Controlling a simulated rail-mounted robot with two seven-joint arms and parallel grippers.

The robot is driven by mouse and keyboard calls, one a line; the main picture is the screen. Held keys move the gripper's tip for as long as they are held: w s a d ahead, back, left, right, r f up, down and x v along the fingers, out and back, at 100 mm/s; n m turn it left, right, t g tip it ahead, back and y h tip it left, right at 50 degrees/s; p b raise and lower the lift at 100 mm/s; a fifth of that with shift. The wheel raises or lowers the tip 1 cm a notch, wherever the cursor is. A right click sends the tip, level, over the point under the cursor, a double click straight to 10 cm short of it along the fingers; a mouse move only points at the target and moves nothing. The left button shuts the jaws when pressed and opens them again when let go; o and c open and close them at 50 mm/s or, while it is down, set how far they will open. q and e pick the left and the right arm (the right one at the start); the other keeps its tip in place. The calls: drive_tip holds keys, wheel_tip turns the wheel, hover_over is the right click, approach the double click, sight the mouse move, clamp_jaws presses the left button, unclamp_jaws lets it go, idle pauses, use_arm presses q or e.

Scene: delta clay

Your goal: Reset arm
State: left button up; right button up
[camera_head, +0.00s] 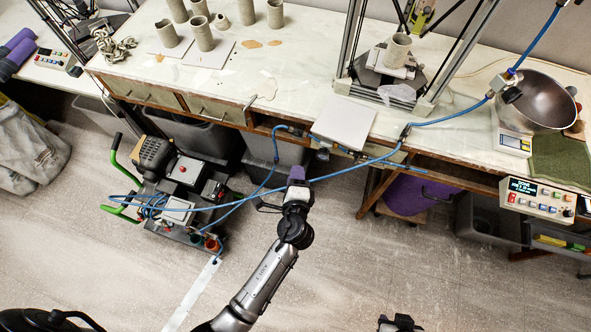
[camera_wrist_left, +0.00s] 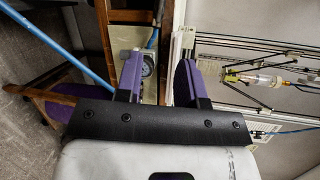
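My left gripper (camera_head: 297,173) is in the middle of the head view, above the floor in front of the workbench. Its arm reaches up from the bottom edge. In the left wrist view its two purple fingers (camera_wrist_left: 158,80) stand apart with nothing held between them. A black part that looks like my right gripper (camera_head: 400,323) shows at the bottom edge of the head view. Most of it is cut off, so its fingers cannot be made out.
A long workbench (camera_head: 290,85) carries clay cups (camera_head: 203,33), a white tile (camera_head: 344,122) and a delta clay printer (camera_head: 388,75). A compressor (camera_head: 180,180) with blue hoses stands on the floor at left. The hoses cross near my left gripper. Floor at lower right is mostly clear.

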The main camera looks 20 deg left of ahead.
idle(0.6)
use_arm(q)
drive_tip(key=s+a+n+g+h, duration=0.25)
drive_tip(key=s+n+g, duration=0.2)
drive_tip(key=s, duration=0.45)
drive_tip(key=s+a+f+n+g+h, duration=0.1)
drive_tip(key=s+a+n+g+h, duration=0.15)
drive_tip(key=s+n, duration=0.45)
drive_tip(key=s+a+n+g+h, duration=0.1)
drive_tip(key=s+a+n+g, duration=0.25)
drive_tip(key=s, duration=0.75)
wheel_tip(320, 180, up, 28)
drive_tip(key=p, duration=2.8)
drive_tip(key=shift+w+a+r+m+p, duration=0.15)
drive_tip(key=shift+w+r+m+p, duration=0.1)
drive_tip(key=shift+m+p, duration=0.15)
